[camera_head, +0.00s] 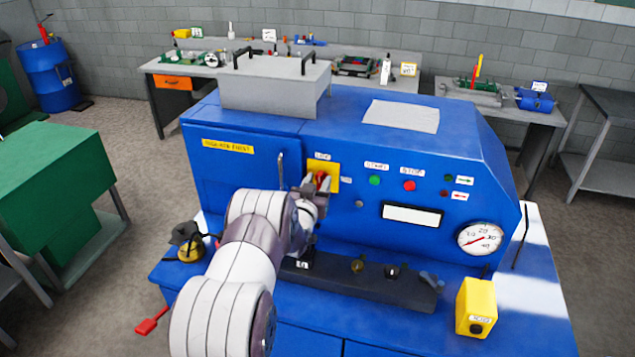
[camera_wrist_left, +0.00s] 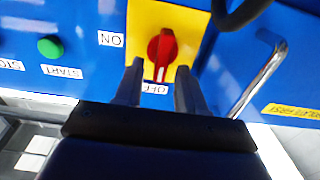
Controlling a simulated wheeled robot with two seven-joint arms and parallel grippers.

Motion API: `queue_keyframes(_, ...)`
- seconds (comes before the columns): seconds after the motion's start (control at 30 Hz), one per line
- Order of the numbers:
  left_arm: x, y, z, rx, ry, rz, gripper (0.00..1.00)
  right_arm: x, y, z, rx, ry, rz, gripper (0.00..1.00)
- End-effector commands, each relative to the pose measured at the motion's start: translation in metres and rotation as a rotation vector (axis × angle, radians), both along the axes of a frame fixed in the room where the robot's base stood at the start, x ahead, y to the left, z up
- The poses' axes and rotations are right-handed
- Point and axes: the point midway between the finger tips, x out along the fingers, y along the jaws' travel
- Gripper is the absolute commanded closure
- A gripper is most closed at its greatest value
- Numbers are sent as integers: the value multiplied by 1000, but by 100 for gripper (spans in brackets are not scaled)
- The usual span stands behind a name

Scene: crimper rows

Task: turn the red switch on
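The red switch (camera_wrist_left: 161,50) is a rotary knob on a yellow plate (camera_wrist_left: 194,23) in the left wrist view. Its handle stands upright there, with its white mark toward the OFF label (camera_wrist_left: 155,88); the ON label (camera_wrist_left: 111,39) is at the left. My left gripper (camera_wrist_left: 157,82) is open, its two fingers on either side of the handle's lower end, with gaps visible on both sides. In the head view the red switch (camera_head: 321,177) is partly hidden behind my left gripper (camera_head: 318,186), in front of the blue machine's panel. My right gripper is not in view.
The blue machine (camera_head: 390,140) has a green START button (camera_head: 375,180) and a red STOP button (camera_head: 409,185) right of the switch. A metal handle (camera_wrist_left: 262,75) is close by the gripper. A dark ledge (camera_head: 345,275) with small knobs lies below the panel.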

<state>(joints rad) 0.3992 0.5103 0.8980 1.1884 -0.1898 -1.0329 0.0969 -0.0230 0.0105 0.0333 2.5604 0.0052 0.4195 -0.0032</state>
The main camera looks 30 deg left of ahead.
Motion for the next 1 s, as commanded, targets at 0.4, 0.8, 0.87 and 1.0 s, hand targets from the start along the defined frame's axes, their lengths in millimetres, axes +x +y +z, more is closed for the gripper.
queue_keyframes(0.4,0,0,-1,7,1,1,100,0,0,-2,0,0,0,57)
queue_keyframes(0.8,1,-3,-7,195,40,0,100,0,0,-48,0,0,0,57)
queue_keyframes(0.87,1,-3,-8,247,53,0,100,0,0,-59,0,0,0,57)
queue_keyframes(1.0,1,-5,-10,376,83,1,100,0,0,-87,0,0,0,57)
